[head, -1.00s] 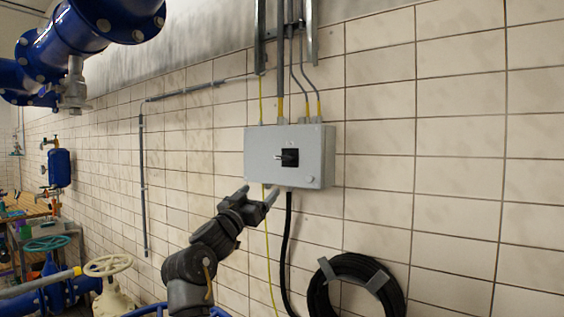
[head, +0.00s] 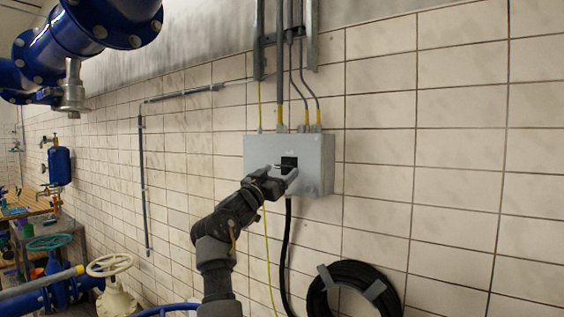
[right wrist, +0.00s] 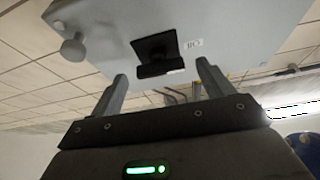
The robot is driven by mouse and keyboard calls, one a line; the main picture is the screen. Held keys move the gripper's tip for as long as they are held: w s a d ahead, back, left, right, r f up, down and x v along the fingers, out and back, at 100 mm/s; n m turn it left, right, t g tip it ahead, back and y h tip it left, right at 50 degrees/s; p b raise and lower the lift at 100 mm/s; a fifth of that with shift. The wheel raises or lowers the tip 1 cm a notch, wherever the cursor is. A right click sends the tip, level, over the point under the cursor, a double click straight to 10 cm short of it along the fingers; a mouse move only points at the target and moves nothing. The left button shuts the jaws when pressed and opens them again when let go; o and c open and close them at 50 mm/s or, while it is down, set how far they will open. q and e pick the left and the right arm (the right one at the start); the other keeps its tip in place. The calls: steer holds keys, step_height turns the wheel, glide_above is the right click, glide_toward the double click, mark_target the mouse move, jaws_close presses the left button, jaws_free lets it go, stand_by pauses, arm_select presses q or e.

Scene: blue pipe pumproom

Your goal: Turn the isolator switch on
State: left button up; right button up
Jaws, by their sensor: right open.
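The isolator box (head: 316,152) is a grey box on the tiled wall in the head view, with a black switch (head: 289,162) on its front. In the right wrist view the box face (right wrist: 225,28) fills the top, and the black switch handle (right wrist: 158,56) shows beside a small white label. My right gripper (head: 283,172) is open in front of the box's lower front. In the right wrist view its two fingers (right wrist: 162,78) point at the box, one each side of the switch handle, with nothing between them. My left gripper is not in view.
Conduits (head: 290,75) run up from the box top. A black cable (head: 286,250) hangs below it, beside a coiled black hose (head: 354,290). A round knob (right wrist: 73,48) sticks out of the box face. Blue pipes and a valve wheel (head: 109,265) stand at left.

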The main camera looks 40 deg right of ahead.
steer(key=shift+p+x, duration=0.3)
steer(key=shift+x, duration=0.55)
steer(key=shift+r, duration=0.1)
steer(key=c, duration=1)
